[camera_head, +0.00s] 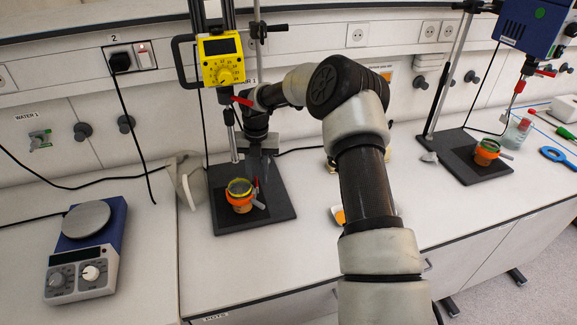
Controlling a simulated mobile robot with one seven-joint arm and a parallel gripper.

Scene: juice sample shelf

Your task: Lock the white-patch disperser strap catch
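A yellow disperser (221,61) hangs on a stand at the centre left. Below it, an orange vessel with a yellow strap (240,194) stands on a black base plate (285,209). A small grey catch lever (258,203) sticks out at the vessel's right side. My gripper (264,180) points down just behind and right of this vessel; contact and finger opening are too small to tell. A blue disperser (532,22) stands at the right, with another orange strapped vessel (486,152) and grey lever (505,155) below it. I cannot make out a white patch on either disperser.
A hotplate (86,216) stands at the left. A grey-white jug-like object (187,180) sits left of the black base. A glass beaker (516,132) and a blue ring tool (556,154) lie far right.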

